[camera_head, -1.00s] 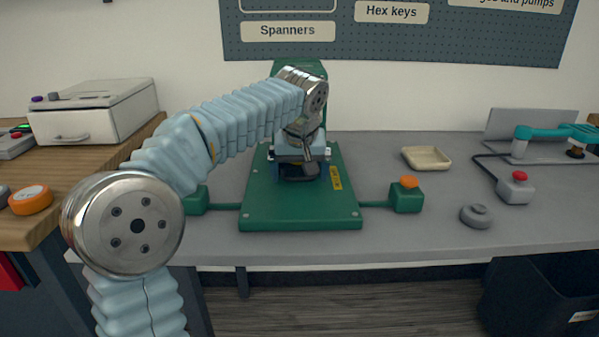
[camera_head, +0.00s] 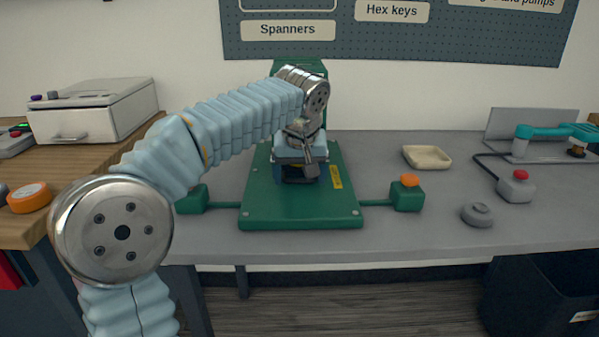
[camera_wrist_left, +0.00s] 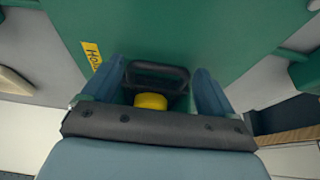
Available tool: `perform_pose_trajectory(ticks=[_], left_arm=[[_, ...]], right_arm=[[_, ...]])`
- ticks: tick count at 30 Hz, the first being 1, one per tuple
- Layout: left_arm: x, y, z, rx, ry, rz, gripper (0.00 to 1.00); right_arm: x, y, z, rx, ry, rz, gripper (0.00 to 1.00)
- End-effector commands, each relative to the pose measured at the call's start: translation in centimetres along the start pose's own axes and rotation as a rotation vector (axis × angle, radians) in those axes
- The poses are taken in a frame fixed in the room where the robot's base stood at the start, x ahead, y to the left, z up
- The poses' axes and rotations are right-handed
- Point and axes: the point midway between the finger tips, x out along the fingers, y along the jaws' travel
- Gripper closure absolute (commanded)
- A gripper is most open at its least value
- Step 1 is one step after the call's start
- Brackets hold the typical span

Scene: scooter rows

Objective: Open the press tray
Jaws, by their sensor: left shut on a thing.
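The green press (camera_head: 260,205) stands on the grey bench, with a broad base plate and a tall back part behind my wrist. My left gripper (camera_head: 298,175) is low over the middle of the plate and hides most of the press tray. In the left wrist view, a dark loop handle (camera_wrist_left: 155,69) lies between the two blue fingers of my left gripper (camera_wrist_left: 153,85), which is shut on it. A yellow round part (camera_wrist_left: 150,101) shows just below the handle. My right gripper is in neither view.
Green boxes flank the plate; the right one (camera_head: 407,196) has an orange top. A beige dish (camera_head: 427,157), a grey puck (camera_head: 477,214) and a red-button box (camera_head: 516,186) are to the right. A wooden table (camera_head: 90,170) with a white machine (camera_head: 92,111) is at left.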

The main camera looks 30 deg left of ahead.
Motion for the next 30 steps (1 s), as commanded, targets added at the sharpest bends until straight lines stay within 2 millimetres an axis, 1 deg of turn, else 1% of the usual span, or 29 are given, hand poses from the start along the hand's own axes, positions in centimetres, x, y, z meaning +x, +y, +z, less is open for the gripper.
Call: perform_pose_trajectory(ticks=[1,5,9,15,18,21,24,30], left_arm=[[-0.1,0.0,0.9,0.002,0.003,0.003,0.68],[-1.0,0.0,3.3,0.003,0.002,0.003,0.68],[-2.2,0.0,6.1,0.003,0.003,0.003,0.68],[-3.8,-0.1,9.6,0.002,0.003,0.002,0.68],[-4.4,0.0,10.9,0.002,0.003,0.002,0.68],[-4.9,0.0,11.9,0.001,0.002,0.001,0.68],[-5.2,0.0,12.5,0.001,0.002,0.002,0.68],[-5.4,0.0,12.9,0.000,0.001,0.001,0.68]], right_arm=[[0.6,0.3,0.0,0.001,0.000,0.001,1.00],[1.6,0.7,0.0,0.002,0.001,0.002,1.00],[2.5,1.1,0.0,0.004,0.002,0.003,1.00],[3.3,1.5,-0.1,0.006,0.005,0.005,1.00],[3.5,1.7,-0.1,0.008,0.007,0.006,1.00],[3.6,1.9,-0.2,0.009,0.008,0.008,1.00],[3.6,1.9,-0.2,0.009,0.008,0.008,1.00],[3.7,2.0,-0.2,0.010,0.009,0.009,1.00]])
